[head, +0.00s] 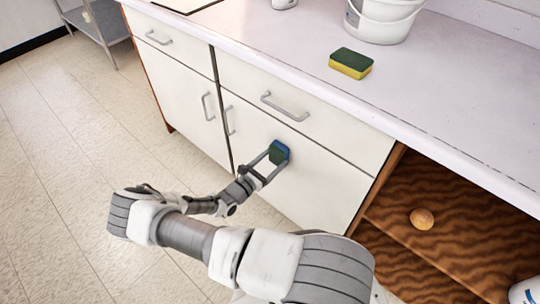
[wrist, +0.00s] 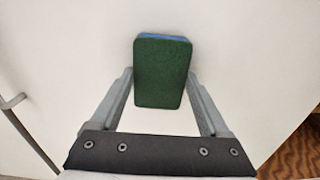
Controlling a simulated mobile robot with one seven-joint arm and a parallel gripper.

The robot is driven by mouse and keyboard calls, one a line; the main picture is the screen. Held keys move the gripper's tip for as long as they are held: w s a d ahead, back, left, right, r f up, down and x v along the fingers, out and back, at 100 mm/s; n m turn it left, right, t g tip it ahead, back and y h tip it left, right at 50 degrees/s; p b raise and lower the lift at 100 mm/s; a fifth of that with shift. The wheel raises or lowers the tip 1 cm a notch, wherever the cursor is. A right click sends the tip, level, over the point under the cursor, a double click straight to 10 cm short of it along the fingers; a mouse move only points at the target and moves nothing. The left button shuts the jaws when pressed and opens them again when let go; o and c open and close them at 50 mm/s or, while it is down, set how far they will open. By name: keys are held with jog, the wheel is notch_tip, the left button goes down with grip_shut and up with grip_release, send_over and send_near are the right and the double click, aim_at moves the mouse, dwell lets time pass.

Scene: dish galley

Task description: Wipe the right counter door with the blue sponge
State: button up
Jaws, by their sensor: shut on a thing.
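The blue sponge (head: 279,152) has a green face and a blue layer, and is between the fingers of my gripper (head: 268,160). In the wrist view the sponge (wrist: 161,72) shows its green face toward the camera, with the blue edge at the top. My gripper (wrist: 161,92) is shut on its sides. The sponge is at the front of the white right counter door (head: 300,185), near its upper middle. It looks against the door or very close; contact cannot be told for sure. The door is closed, with a vertical handle (head: 228,120) at its left edge.
A yellow and green sponge (head: 350,63) lies on the counter top (head: 430,85), near a white bucket (head: 380,22). A drawer with a handle (head: 285,107) is above the door. An open wooden shelf (head: 450,245) with a round orange-brown object (head: 421,218) is to the right.

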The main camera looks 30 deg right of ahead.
jog(key=shift+d, duration=0.15)
jog(key=shift+w+a+f+b, duration=0.1)
jog(key=shift+w+a+b, duration=0.25)
jog(key=shift+w+b, duration=0.4)
jog(key=shift+w+a+b, duration=0.2)
jog(key=shift+w+a, duration=0.05)
jog(key=shift+w, duration=0.4)
jog(key=shift+w+a+b, duration=0.2)
jog(key=shift+w, duration=0.4)
jog(key=v, duration=0.6)
jog(key=shift+s+a, duration=0.1)
jog(key=shift+a, duration=0.05)
jog(key=shift+v, duration=1.4)
